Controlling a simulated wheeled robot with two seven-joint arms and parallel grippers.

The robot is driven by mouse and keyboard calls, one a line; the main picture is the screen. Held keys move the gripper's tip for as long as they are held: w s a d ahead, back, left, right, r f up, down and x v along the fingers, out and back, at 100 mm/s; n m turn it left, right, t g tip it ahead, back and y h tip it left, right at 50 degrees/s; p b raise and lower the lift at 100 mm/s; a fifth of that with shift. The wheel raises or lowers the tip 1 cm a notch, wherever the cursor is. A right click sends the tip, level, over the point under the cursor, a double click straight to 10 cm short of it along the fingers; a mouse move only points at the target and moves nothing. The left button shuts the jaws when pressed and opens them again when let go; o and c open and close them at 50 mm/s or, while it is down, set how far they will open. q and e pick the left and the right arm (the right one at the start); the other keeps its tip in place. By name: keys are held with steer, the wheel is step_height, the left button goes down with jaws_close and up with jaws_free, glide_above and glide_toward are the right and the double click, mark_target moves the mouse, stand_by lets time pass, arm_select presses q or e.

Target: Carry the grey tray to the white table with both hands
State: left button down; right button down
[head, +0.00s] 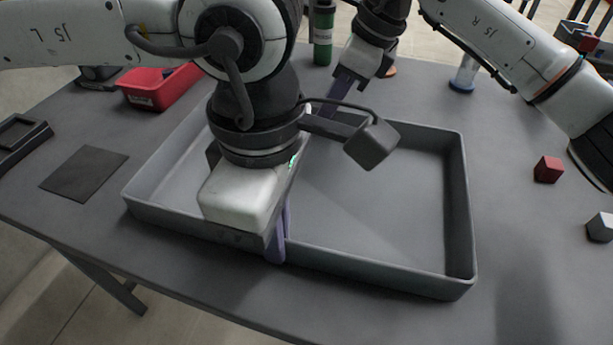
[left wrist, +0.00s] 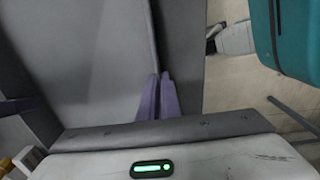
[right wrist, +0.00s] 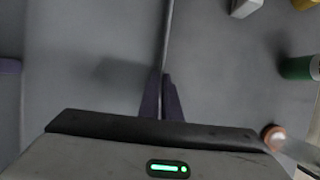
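The grey tray (head: 390,248) is a wide, shallow, empty box sitting on the dark grey table. My left gripper (head: 278,240) is at its near long wall; in the left wrist view its purple fingers (left wrist: 158,95) are close together on either side of the wall. My right gripper (head: 340,92) is at the far long wall, partly hidden by my left arm; in the right wrist view its fingers (right wrist: 161,95) pinch that thin wall. Both look shut on the tray. I see no white table.
The dark grey table (head: 530,240) also holds a red bin (head: 152,92), a black mat (head: 84,173), a green bottle (head: 323,35), a red cube (head: 548,169) and a pale cube (head: 601,227). The table's front edge runs close to the tray.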

arm_select(q)
steer(key=shift+r, duration=0.15)
arm_select(e)
steer(key=shift+w+r, duration=0.1)
steer(key=shift+r, duration=0.15)
stand_by(0.4)
